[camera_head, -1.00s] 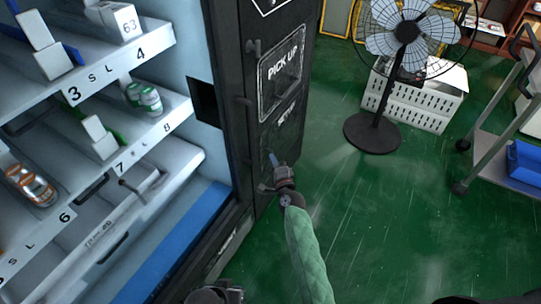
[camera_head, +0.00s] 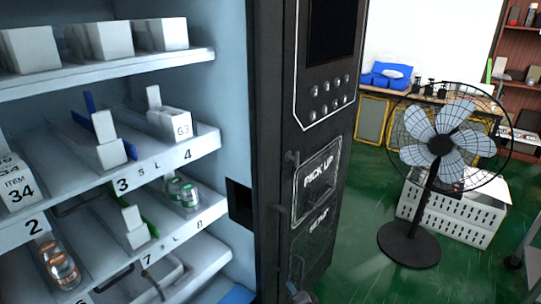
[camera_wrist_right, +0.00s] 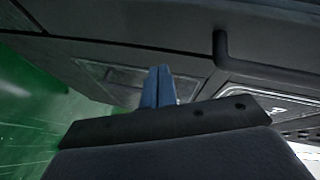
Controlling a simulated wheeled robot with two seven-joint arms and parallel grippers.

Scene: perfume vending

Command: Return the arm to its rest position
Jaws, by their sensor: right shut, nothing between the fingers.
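My right gripper (camera_head: 300,292) shows at the bottom edge of the head view, low beside the vending machine's dark door panel. In the right wrist view its blue fingers (camera_wrist_right: 158,87) are together with nothing between them. The vending machine's dark front (camera_wrist_right: 110,52) lies beyond the fingers there, with a dark handle (camera_wrist_right: 222,50) to their right. In the head view the PICK UP flap (camera_head: 318,182) is above the gripper and appears closed. Most of my right arm is below the picture. My left gripper is not in view.
Open shelves (camera_head: 180,150) hold boxes and small bottles (camera_head: 183,195) at the left. A standing fan (camera_head: 440,146) and a white crate (camera_head: 470,225) stand on the green floor to the right. A table (camera_head: 400,88) is at the back. Floor between machine and fan is clear.

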